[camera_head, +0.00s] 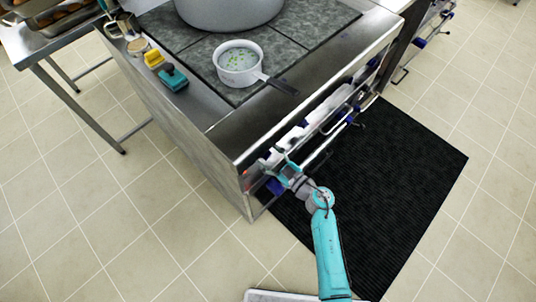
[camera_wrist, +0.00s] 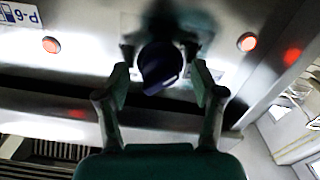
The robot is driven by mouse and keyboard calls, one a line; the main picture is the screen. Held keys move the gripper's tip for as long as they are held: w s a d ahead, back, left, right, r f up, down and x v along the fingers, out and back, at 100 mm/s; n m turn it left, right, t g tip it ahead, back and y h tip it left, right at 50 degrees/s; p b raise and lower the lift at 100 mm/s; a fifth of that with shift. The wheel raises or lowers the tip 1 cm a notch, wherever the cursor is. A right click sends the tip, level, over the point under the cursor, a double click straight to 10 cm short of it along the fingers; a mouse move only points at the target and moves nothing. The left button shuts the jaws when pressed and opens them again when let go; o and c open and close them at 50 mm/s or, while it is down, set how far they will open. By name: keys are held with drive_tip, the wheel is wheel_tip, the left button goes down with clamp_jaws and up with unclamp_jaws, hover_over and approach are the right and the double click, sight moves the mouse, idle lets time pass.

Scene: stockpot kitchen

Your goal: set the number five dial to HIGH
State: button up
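A dark blue-purple dial (camera_wrist: 160,66) is on the steel front panel of the stove in the wrist view. My gripper (camera_wrist: 162,72) is open, with one finger on each side of this dial, and a gap shows between each finger and the dial. The dial's number and markings are hidden or in shadow. In the head view my gripper (camera_head: 283,168) is at the near left end of the stove front (camera_head: 300,135), where the dial is too small and covered to make out.
A label (camera_wrist: 18,14) reading "P-6" upside down is at upper left. A rail (camera_head: 325,145) runs along the stove front. A saucepan (camera_head: 240,62) stands on top, its handle towards the front edge.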

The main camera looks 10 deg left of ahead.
drive_tip(key=v, duration=1.2)
idle(0.5)
drive_tip(key=s+d+r+m+t+h, duration=0.1)
drive_tip(key=s+d+r+m+h, duration=0.3)
drive_tip(key=s, duration=0.7)
drive_tip(key=s+d+r+m+t+h, duration=0.1)
drive_tip(key=s+d+r+m+h, duration=0.3)
drive_tip(key=s+r, duration=0.3)
drive_tip(key=s+d+r+m+t+h, duration=0.1)
drive_tip(key=s+d+r+m+h, duration=0.4)
drive_tip(key=s, duration=0.9)
drive_tip(key=shift+s+d+r+t+h, duration=0.3)
drive_tip(key=shift+d+r+t+h, duration=0.15)
drive_tip(key=shift+d+h, duration=0.15)
